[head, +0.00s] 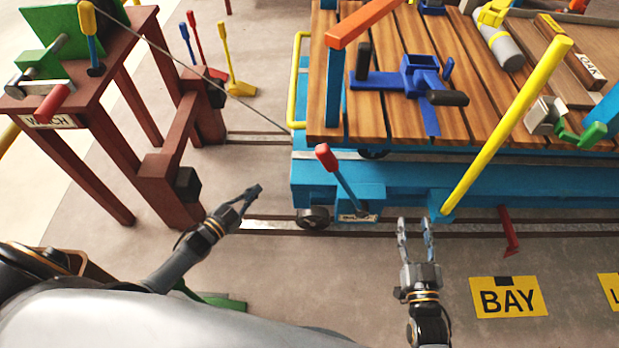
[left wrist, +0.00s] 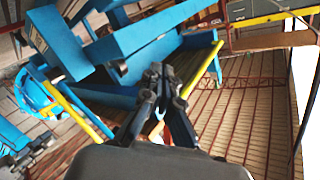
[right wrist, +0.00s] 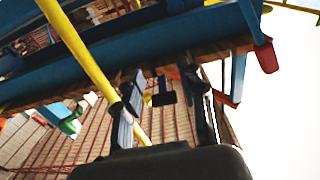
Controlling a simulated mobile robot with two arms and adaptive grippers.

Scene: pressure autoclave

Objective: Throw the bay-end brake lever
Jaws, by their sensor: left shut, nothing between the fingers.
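A lever with a blue shaft and red knob (head: 337,172) stands tilted on the near side of the blue cart (head: 310,180), with a small label plate (head: 358,217) at its foot, too small to read surely. My left gripper (head: 254,190) is shut and empty, left of this lever and apart from it. Its fingers meet in the left wrist view (left wrist: 160,72). My right gripper (head: 415,222) is open and empty, to the right of the lever and below the cart's edge. Its spread fingers show in the right wrist view (right wrist: 165,95).
A yellow post (head: 510,125) slants up beside my right gripper. A brown winch stand (head: 120,150) is at left, with a cable running to the cart. A small red lever (head: 507,230) is by the rail. A yellow BAY sign (head: 509,297) lies on clear floor.

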